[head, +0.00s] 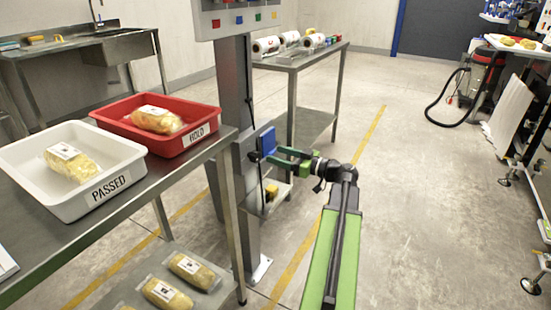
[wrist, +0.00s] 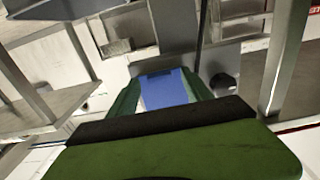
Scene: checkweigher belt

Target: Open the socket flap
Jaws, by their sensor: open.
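The blue socket flap (head: 268,141) is on the side of the grey post (head: 238,110), about halfway up. In the wrist view the blue flap (wrist: 168,90) shows straight ahead, with a paler strip at its left edge. My gripper (head: 277,158) is at the flap with its green fingers apart. In the wrist view my gripper (wrist: 164,88) has one finger on each side of the blue flap. I cannot tell whether the fingers touch it. The socket behind the flap is hidden, and I cannot tell how far the flap stands open.
A steel table (head: 150,215) at left holds a white PASSED tray (head: 40,195) and a red HOLD tray (head: 115,104), each with a bagged item. A control box (head: 228,22) tops the post. A bench (head: 318,58) with rolls stands behind.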

